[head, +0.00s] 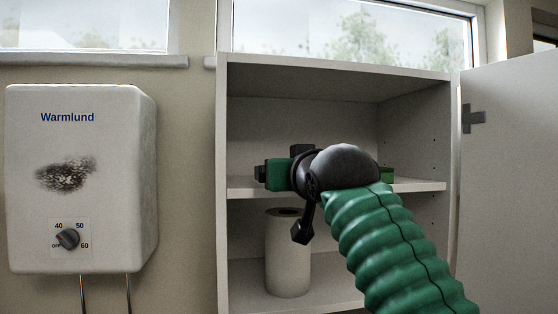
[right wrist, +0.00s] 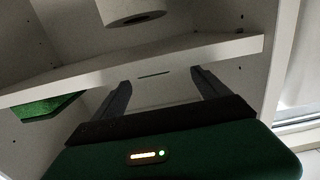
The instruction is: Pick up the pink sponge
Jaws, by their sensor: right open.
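No pink sponge shows in either view. My right gripper (right wrist: 160,78) is open in the right wrist view, with two dark fingers apart and nothing between them. In the head view my right arm reaches into the open cabinet (head: 222,150) at shelf height; the fingertips cannot be made out there. A green block-like thing (head: 387,174) sits on the middle shelf (head: 420,185), partly hidden behind my wrist. It also shows in the right wrist view (right wrist: 45,107), which looks upside down, off to the side of the fingers. My left gripper is not in view.
A white paper roll (head: 287,255) stands in the lower compartment, below my gripper. The cabinet door (head: 510,180) is open to the right. A white water heater (head: 82,150) with a dark scorch-like stain hangs on the wall at left. The upper compartment looks otherwise bare.

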